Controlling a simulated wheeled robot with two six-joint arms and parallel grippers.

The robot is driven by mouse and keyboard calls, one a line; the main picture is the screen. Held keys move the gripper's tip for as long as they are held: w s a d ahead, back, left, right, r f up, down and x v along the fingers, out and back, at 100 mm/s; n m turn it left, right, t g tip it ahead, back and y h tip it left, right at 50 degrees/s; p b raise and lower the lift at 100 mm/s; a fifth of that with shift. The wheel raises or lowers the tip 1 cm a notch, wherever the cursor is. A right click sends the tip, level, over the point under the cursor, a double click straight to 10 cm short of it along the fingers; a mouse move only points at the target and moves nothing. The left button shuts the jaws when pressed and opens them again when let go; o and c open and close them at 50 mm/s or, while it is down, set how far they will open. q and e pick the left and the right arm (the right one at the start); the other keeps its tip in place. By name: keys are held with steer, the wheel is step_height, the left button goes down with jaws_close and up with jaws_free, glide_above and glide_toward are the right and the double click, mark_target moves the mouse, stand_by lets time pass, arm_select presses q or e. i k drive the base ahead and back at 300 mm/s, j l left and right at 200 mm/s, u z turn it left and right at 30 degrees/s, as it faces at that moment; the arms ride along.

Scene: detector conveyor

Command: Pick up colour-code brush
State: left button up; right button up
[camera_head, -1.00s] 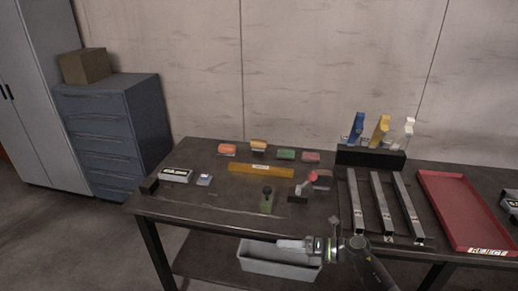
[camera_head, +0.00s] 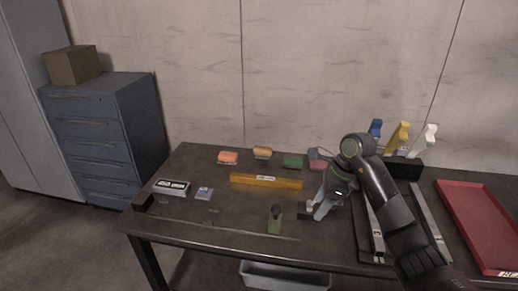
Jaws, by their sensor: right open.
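Several small coloured blocks that may be brushes or pads lie in a row at the table's back: a red-orange one (camera_head: 228,157), a tan-orange one (camera_head: 262,152), a green one (camera_head: 292,161) and a red one (camera_head: 318,160). I cannot tell which item is the colour-code brush. A small green item with a dark knob (camera_head: 275,217) stands near the front edge. My right gripper (camera_head: 314,212) is open, low over the table, right of that item. It hides the red-knobbed item seen there earlier. My left gripper is out of view.
A yellow bar (camera_head: 266,182) lies mid-table. A display box (camera_head: 172,187) and a small blue-white box (camera_head: 204,194) are at left. Blue (camera_head: 375,128), yellow (camera_head: 403,132) and white (camera_head: 430,134) upright items stand behind the metal rails (camera_head: 428,220). A red tray (camera_head: 480,225) is at right.

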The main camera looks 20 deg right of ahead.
mark_target(262, 154)
steer(key=i, duration=1.6)
